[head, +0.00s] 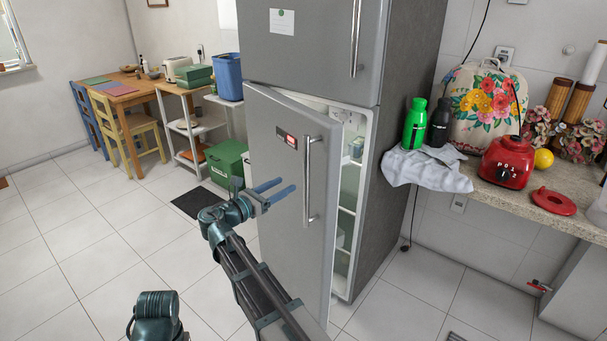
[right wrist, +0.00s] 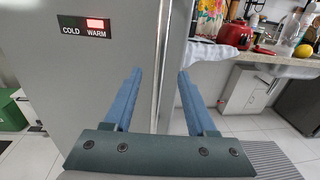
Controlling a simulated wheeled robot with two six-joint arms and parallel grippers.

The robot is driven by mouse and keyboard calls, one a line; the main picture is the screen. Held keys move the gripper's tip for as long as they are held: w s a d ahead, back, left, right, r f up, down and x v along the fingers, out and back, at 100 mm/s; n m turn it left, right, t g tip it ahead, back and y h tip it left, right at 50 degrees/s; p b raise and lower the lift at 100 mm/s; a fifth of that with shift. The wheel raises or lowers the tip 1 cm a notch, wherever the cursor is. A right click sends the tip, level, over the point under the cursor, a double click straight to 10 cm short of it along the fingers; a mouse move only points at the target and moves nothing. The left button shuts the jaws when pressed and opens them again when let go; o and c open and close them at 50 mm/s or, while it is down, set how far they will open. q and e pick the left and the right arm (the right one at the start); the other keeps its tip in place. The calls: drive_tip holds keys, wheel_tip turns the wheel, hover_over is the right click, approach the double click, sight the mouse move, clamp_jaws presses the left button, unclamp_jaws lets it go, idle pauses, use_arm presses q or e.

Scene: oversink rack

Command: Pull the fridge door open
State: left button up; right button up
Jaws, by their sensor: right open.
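The grey fridge's lower door (head: 272,180) stands ajar, its free edge on the right swung out from the cabinet. White shelves (head: 346,210) show through the gap. Its upright silver handle (head: 307,185) is near the free edge. My right gripper (head: 287,186) is open and empty in front of the door, fingertips a little left of the handle in the head view. In the right wrist view (right wrist: 159,74) a vertical bar, seemingly the handle, shows between the blue fingers; contact is not visible. My left gripper is out of view.
The upper fridge door (head: 310,45) is closed. A counter (head: 535,205) on the right holds a cloth (head: 425,170), bottles and a red blender (head: 507,160). A shelf cart (head: 190,125) and a green crate (head: 227,160) stand left. The tiled floor in front is mostly clear.

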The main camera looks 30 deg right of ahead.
sight(304, 174)
drive_tip(key=x, duration=1)
drive_tip(key=shift+d, duration=0.3)
clamp_jaws()
idle(1.0)
